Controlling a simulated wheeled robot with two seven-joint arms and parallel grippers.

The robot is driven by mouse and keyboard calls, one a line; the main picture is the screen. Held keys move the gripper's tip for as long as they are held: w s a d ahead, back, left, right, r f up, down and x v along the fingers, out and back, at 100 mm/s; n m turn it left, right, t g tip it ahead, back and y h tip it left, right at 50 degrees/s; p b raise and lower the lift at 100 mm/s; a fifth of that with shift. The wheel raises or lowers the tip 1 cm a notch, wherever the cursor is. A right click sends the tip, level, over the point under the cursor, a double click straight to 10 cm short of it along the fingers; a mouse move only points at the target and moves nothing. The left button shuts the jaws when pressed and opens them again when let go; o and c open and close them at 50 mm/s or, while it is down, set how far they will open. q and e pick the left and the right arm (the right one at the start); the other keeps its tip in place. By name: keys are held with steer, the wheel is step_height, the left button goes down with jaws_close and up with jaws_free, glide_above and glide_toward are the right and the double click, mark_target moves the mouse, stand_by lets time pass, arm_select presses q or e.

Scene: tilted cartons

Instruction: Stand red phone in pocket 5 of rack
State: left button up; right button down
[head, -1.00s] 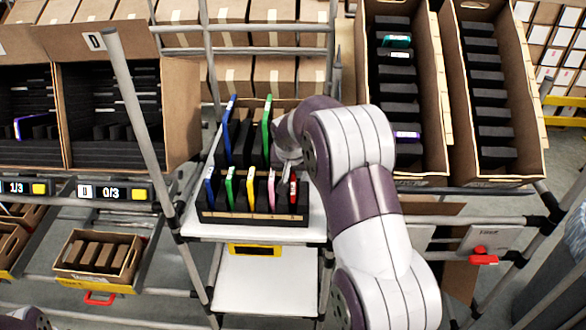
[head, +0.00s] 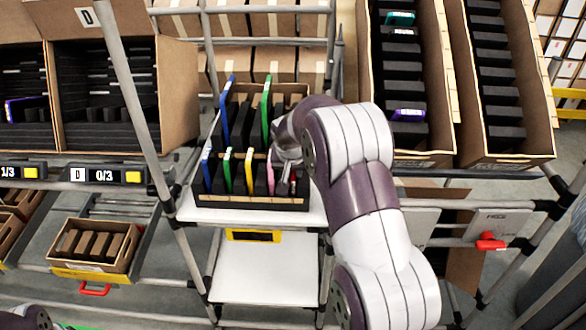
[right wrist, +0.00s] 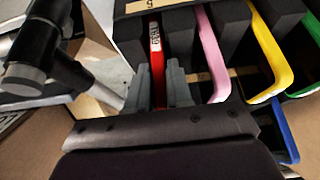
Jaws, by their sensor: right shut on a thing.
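The dark rack (head: 250,202) stands on a white shelf and holds several coloured phones upright in its foam pockets. The red phone (right wrist: 157,55) stands in the right-end pocket of the front row, beside the label "5" in the right wrist view. My right gripper (right wrist: 156,88) is shut on the red phone, one grey finger on each side. In the head view my right gripper (head: 288,160) is over the right end of the rack and hides most of the red phone. The left gripper is not in view.
The pink phone (right wrist: 212,55) stands close beside my right fingers, with the yellow phone (right wrist: 268,50) beyond it. Taller blue (head: 227,108) and green (head: 266,110) phones stand in the back row. A grey post (head: 125,80) rises left of the rack.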

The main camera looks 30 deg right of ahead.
steer(key=shift+f+b, duration=0.35)
stand_by(0.6)
stand_by(0.3)
steer(key=c, duration=0.9)
jaws_free()
steer(key=shift+c, duration=0.2)
steer(key=shift+r, duration=0.1)
steer(key=v, duration=1.2)
steer(key=shift+r+b, duration=0.25)
steer(key=shift+b, duration=0.05)
steer(key=shift+s+a, duration=0.15)
